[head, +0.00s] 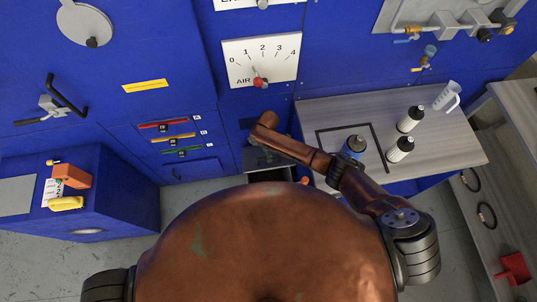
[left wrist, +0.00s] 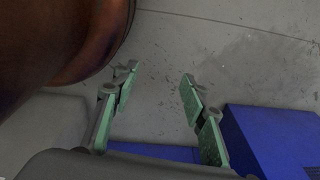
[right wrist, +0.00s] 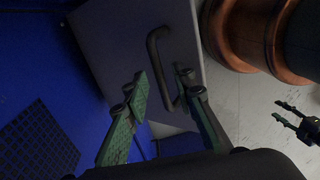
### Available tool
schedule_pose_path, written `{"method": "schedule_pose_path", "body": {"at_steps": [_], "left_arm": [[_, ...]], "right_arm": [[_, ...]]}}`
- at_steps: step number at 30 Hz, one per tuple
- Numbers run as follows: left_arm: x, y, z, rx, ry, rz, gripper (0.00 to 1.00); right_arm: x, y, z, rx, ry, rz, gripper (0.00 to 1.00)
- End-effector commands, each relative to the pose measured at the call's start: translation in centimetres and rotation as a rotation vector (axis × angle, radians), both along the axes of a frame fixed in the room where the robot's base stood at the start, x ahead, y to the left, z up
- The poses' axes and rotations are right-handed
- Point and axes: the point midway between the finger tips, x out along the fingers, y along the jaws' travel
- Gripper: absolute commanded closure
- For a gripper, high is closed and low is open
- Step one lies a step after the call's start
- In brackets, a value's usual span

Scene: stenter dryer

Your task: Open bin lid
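The bin lid (right wrist: 130,35) shows in the right wrist view as a grey panel with a dark curved bar handle (right wrist: 156,62). My right gripper (right wrist: 163,80) is open, with the handle's lower part between its fingertips. I cannot tell whether either finger touches it. In the head view, my right arm reaches to a grey box-like bin (head: 272,176) beside the blue machine and partly hides it; the right fingers are not clear there. My left gripper (left wrist: 158,76) is open and empty above the floor, and also shows in the right wrist view (right wrist: 283,113).
The blue machine (head: 235,118) fills the back. A blue cabinet (head: 115,190) stands at left. A wooden counter (head: 450,150) at right holds bottles (head: 410,118) and a jug (head: 447,97). Grey floor (head: 185,200) shows between.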

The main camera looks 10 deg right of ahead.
Motion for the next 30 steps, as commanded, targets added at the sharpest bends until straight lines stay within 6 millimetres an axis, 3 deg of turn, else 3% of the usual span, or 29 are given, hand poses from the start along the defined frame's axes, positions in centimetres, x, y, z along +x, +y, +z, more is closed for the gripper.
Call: {"method": "schedule_pose_path", "body": {"at_steps": [10,26,30], "left_arm": [[-1.7,0.1,-0.1,0.001,0.021,0.004,0.60],[-1.4,0.0,-0.1,0.001,0.018,0.002,0.60],[-1.2,0.0,-0.2,0.001,0.016,0.002,0.60]], "right_arm": [[0.0,0.0,0.0,0.000,0.000,0.000,1.00],[0.0,0.0,0.0,0.000,0.000,-0.001,1.00],[1.3,0.0,0.8,0.000,-0.003,-0.001,1.00]]}}
